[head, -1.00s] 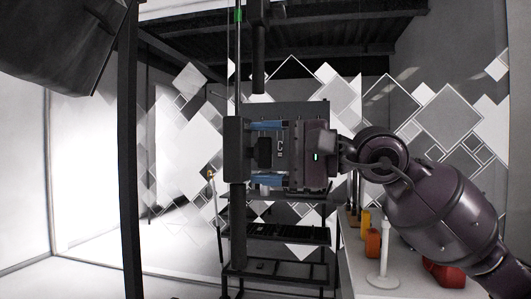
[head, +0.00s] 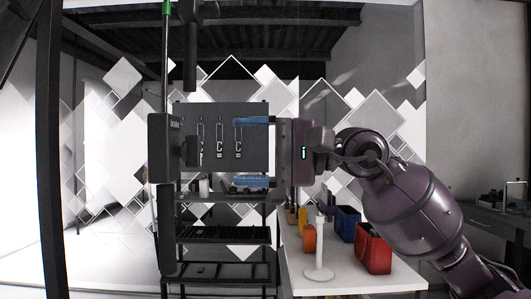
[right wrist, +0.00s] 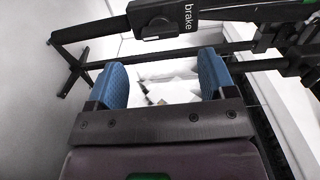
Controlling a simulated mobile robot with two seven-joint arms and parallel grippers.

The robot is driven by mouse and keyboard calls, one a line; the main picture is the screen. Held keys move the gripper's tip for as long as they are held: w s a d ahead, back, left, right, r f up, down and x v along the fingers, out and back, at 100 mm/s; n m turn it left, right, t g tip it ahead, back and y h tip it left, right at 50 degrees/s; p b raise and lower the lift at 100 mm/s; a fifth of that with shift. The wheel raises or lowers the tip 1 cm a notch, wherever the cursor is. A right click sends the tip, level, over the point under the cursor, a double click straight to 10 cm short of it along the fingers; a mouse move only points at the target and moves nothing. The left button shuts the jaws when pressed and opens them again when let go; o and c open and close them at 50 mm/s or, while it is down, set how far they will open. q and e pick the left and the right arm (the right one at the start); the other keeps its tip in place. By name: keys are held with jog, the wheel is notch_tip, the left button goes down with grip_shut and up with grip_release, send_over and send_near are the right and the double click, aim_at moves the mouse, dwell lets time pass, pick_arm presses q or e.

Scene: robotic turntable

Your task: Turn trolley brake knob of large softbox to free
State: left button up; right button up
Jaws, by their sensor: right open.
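The brake housing (head: 163,150) is a black block on an upright black post, left of centre in the head view. Its dark knob (head: 191,150) sticks out to the right. In the right wrist view the housing (right wrist: 158,12) carries the word "brake", and the knob (right wrist: 158,27) is beyond the fingertips. My right gripper (head: 238,152) is open and empty, with blue fingers pointing left at the knob, a clear gap away. It also shows in the right wrist view (right wrist: 163,62). The knob's setting cannot be read. My left gripper is out of view.
A dark shelf rack (head: 225,235) stands behind the post, with a tool panel (head: 222,112) above. A white table (head: 345,278) at right holds a white stand (head: 319,250), a red bin (head: 373,248) and other coloured bins. A dark upright (head: 50,150) stands at left.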

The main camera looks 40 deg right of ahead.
jog(key=shift+v, duration=1.35)
